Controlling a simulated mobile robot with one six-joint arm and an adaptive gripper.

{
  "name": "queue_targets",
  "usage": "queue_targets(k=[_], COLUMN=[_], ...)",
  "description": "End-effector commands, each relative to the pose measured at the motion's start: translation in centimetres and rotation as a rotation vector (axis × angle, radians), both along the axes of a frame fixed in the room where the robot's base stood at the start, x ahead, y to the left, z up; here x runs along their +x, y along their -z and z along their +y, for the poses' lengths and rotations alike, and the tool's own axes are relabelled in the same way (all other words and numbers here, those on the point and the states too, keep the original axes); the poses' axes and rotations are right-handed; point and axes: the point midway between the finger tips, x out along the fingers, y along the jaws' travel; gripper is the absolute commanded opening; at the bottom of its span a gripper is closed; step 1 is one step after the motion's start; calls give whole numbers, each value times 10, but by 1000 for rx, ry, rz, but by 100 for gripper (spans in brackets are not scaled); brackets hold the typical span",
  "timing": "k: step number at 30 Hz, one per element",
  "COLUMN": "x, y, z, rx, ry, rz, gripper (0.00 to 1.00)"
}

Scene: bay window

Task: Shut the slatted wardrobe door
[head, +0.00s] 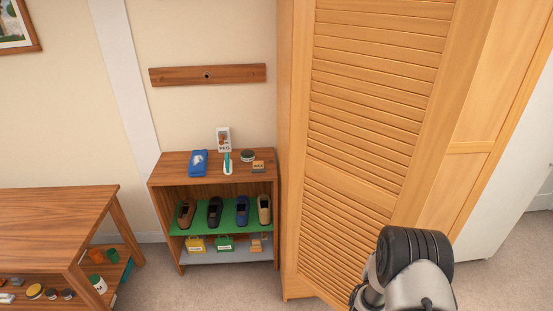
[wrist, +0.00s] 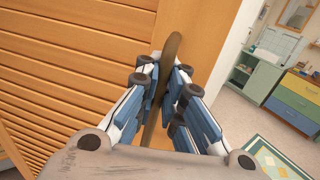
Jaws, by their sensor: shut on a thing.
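The slatted wardrobe door (head: 372,125) is light orange wood and fills the middle right of the head view. Its lower edge runs at an angle towards me from the wardrobe's left side; how far it stands open I cannot tell. In the wrist view the door (wrist: 60,75) shows its slats on the left and a plain frame board. My gripper (wrist: 163,80) is shut on a dark upright bar handle (wrist: 173,48) at that board. In the head view my arm hides the gripper and handle.
A low shoe shelf (head: 158,172) stands left of the wardrobe, with shoes and small items. A wooden table (head: 50,210) is at the far left. In the wrist view a drawer chest (wrist: 295,100) and a rug (wrist: 275,158) lie to the right, with bare carpet between.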

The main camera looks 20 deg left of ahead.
Motion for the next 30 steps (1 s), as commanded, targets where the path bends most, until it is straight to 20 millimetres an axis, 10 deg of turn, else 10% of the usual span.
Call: queue_targets(k=[30], x=[8], y=[1], z=[5], rx=[6], ry=[-13], rz=[-3], gripper=[0])
